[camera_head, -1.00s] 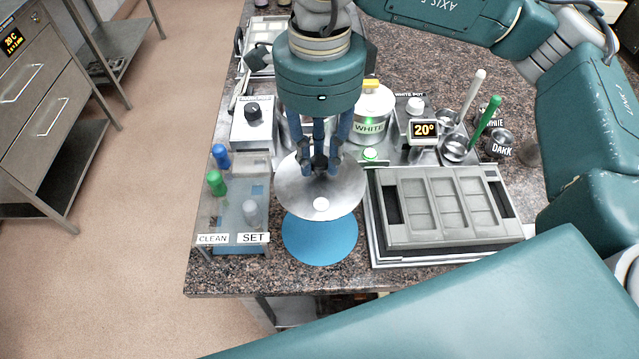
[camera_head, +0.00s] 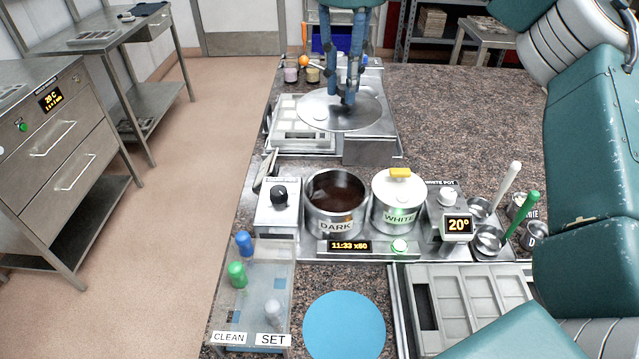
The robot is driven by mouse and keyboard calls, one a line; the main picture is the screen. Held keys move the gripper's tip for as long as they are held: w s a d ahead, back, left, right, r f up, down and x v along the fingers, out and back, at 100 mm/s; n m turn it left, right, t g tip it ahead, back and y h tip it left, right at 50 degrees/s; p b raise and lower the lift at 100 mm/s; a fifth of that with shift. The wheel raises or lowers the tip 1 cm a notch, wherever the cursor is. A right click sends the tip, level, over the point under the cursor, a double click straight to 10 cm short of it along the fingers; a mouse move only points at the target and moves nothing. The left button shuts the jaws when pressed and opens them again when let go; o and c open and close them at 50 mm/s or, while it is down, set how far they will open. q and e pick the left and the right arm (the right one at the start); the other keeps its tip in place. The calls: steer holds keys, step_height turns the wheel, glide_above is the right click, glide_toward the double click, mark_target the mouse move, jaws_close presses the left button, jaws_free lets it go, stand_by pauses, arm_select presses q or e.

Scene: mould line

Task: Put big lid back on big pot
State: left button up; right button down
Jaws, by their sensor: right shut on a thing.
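My right gripper (camera_head: 347,98) points down at the top middle and is shut on the big lid, at its middle. The big lid (camera_head: 371,112) is a wide silver disc, held roughly level in the air. In the picture it shows above the open DARK pot (camera_head: 337,226) and in front of the trays farther back; its exact height is unclear. The DARK pot, which looks like the big pot, is uncovered and holds dark brown liquid. Lid and pot are apart. My left gripper is not in view.
The WHITE pot (camera_head: 398,217), lidded with a yellow knob, stands right of the DARK pot. A dial box (camera_head: 278,212) stands left. Ladles and small cups (camera_head: 487,240) are at the right. A blue round mat (camera_head: 344,325) lies bare in front, beside a mould (camera_head: 452,300).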

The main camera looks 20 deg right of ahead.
steer(key=shift+d+f, duration=0.15)
steer(key=shift+f, duration=0.15)
step_height(320, 180, down, 19)
stand_by(0.3)
steer(key=shift+f+b, duration=0.25)
steer(key=shift+b, duration=0.15)
steer(key=c, duration=1.5)
jaws_free()
steer(key=shift+w, duration=0.1)
steer(key=shift+o, duration=0.2)
